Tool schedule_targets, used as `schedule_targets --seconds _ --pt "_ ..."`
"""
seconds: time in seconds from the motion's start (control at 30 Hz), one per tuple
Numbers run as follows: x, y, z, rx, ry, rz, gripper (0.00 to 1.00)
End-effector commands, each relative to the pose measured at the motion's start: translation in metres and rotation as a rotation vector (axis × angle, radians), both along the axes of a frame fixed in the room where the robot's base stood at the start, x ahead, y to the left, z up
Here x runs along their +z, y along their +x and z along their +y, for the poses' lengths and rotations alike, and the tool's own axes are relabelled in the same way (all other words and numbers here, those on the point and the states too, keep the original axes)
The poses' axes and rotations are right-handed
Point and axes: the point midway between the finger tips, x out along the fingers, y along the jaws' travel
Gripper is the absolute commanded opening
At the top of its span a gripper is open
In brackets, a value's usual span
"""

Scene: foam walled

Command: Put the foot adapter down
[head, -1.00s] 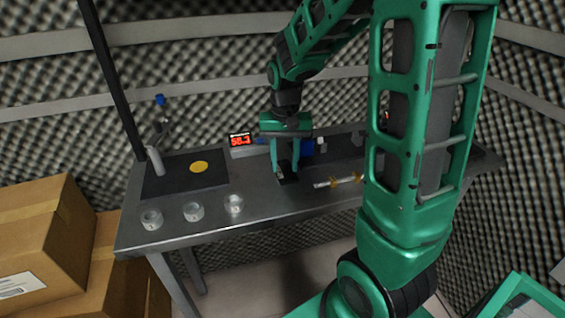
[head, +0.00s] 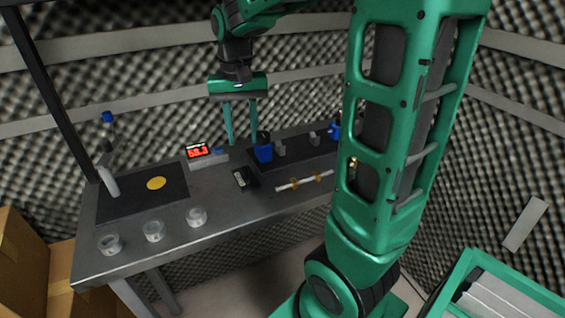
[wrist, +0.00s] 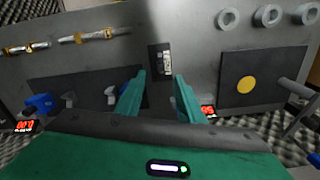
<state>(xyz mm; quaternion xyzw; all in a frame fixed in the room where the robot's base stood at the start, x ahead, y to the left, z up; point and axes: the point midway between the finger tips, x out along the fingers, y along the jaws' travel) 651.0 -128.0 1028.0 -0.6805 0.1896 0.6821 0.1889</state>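I take the small dark rectangular piece with a pale marked strip (head: 245,178) to be the foot adapter. It lies flat on the grey bench (head: 212,212), near the middle. It also shows in the wrist view (wrist: 160,60), just beyond my fingertips. My gripper (head: 242,140) is above and behind it, with its two green fingers apart and nothing between them. The fingers also frame a gap in the wrist view (wrist: 159,80). The gripper and the piece are apart.
A rod with yellow bands (head: 305,182) lies right of the piece.

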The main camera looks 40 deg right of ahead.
Motion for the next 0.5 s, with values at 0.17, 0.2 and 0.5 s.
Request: schedule_targets --seconds 0.17,0.2,0.5 --pt "-0.003 -0.052 -0.021 -0.015 -0.003 -0.004 0.35" --pt "-0.006 -0.071 -0.026 -0.017 -0.002 -0.005 0.35" --pt "-0.04 -0.199 -0.045 -0.02 0.006 0.0 0.35"
